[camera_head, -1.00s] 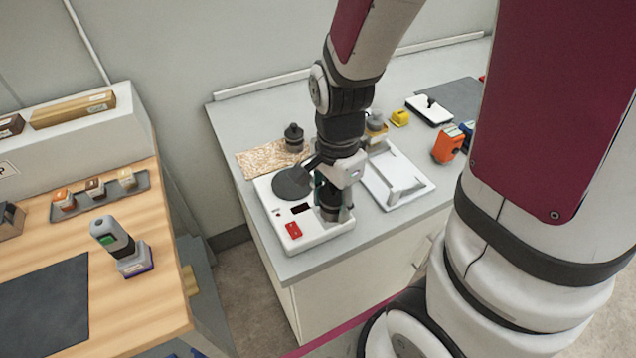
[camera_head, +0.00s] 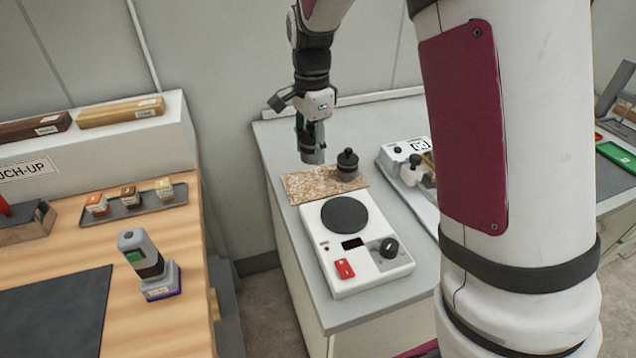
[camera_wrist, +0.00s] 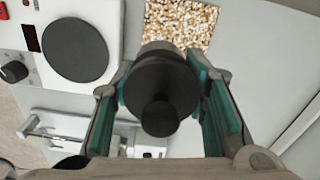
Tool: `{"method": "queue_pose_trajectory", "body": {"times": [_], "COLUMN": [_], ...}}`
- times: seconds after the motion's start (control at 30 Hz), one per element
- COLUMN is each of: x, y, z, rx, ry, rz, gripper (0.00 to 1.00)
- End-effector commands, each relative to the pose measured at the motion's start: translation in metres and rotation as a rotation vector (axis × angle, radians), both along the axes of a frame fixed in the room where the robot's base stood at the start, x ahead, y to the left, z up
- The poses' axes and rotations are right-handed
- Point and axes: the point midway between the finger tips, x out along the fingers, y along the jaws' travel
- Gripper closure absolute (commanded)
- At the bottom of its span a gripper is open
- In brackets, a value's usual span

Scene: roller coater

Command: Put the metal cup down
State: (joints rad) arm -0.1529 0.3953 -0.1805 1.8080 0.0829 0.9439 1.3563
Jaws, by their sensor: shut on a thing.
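My gripper (camera_head: 310,140) is upright over the back part of the grey counter, just behind the speckled mat (camera_head: 300,188). It is shut on the metal cup (camera_head: 313,156), which shows as a grey cylinder below the fingers. In the wrist view the cup (camera_wrist: 150,88) sits between the two teal-padded fingers of my gripper (camera_wrist: 165,105), its round dark top and knob facing the camera. It appears held above the counter, but its exact height is hard to tell. The mat (camera_wrist: 180,22) also shows beyond the cup.
A black knobbed pot (camera_head: 347,166) stands on the mat's right end, close to the cup. The white hotplate (camera_head: 345,278) with its dark round plate (camera_head: 345,215) lies in front. A strip of bare counter (camera_head: 275,145) lies behind the mat.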

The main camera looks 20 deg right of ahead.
Motion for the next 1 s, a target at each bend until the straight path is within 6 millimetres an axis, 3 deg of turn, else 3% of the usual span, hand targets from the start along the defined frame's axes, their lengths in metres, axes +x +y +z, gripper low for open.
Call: {"method": "queue_pose_trajectory", "body": {"times": [0.03,0.2,0.5,1.0], "x": [0.011,0.025,0.025,0.025], "y": [0.003,0.007,0.008,0.008], "z": [-0.001,-0.002,-0.05,-0.097], "rx": [0.0,0.001,0.002,0.002], "ry": [-0.001,0.001,0.003,0.001], "rz": [0.002,0.004,0.004,0.004], "gripper": [0.95,0.95,0.95,0.95]}}
